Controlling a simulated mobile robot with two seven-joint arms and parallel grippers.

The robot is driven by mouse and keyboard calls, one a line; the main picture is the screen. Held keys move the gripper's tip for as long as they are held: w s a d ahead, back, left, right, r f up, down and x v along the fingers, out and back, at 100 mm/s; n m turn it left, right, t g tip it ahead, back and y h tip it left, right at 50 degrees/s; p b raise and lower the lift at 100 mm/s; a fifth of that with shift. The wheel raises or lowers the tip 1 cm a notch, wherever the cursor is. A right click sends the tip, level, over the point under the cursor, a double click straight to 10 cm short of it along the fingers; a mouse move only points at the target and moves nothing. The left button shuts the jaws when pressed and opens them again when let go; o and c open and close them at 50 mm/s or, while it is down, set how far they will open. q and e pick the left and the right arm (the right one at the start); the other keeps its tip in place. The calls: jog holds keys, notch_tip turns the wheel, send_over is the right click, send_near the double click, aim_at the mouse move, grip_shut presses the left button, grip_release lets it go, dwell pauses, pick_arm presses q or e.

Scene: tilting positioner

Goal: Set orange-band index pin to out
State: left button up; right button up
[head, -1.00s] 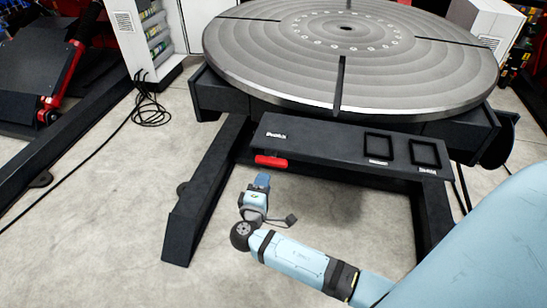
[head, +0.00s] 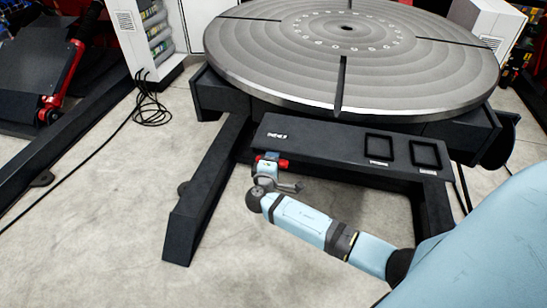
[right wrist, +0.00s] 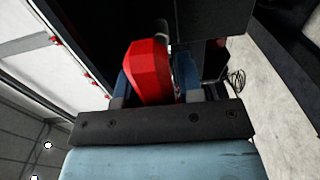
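A red handle (head: 284,163) sits under the left end of the dark front panel (head: 330,150) of the positioner. I take it for the index pin's grip; no orange band can be made out. My right gripper (head: 268,163) is at the handle, and red shows on both sides of it. In the right wrist view the red handle (right wrist: 149,72) lies between the two fingers of my right gripper (right wrist: 157,88), close to the left finger. A narrow gap seems to show towards the right finger, so the gripper looks open around it. My left gripper is not in view.
The large round table (head: 270,60) of the positioner lies above the panel. Its dark frame leg (head: 205,200) stands left of my right arm. Two square frames (head: 378,146) are on the panel's right part.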

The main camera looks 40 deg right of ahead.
grip_shut()
jog(key=v, duration=0.4)
jog(key=shift+f, duration=0.15)
jog(key=shift+o, duration=0.7)
grip_release()
jog(key=shift+a, duration=0.1)
